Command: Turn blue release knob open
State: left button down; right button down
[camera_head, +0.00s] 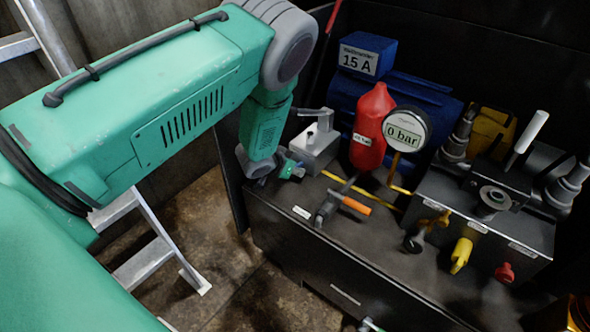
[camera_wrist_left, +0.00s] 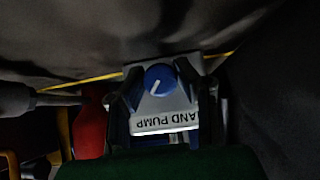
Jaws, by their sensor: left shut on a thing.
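The blue release knob (camera_wrist_left: 160,79) has a white pointer line and sits on the grey hand pump block (camera_wrist_left: 162,122), marked "AND PUMP" upside down in the wrist view. In the head view the pump block (camera_head: 316,148) stands at the left end of the bench, with a lever on top; the knob cannot be made out there. My left gripper (camera_head: 289,166) is at the block's near left side. In the wrist view its dark fingers (camera_wrist_left: 160,88) lie on both sides of the knob, shut on it. A small teal and grey tip at the bottom edge looks like my right gripper (camera_head: 370,325), mostly cut off.
A red bottle (camera_head: 372,125) and a 0 bar gauge (camera_head: 407,130) stand right of the pump. An orange-handled valve (camera_head: 348,204) lies in front. A dark valve block (camera_head: 480,215) with yellow and red knobs is further right. A ladder (camera_head: 150,262) stands left.

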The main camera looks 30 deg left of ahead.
pick_arm(q)
jog(key=shift+s, duration=0.1)
jog(key=c, duration=1.2)
grip_release()
jog(key=shift+a+r, duration=0.1)
jog(key=shift+r, duration=0.05)
jog(key=shift+s+r, duration=0.1)
jog(key=v, duration=1.1)
jog(key=shift+s+r, duration=0.2)
jog(key=shift+s, duration=0.1)
jog(key=shift+c, duration=0.3)
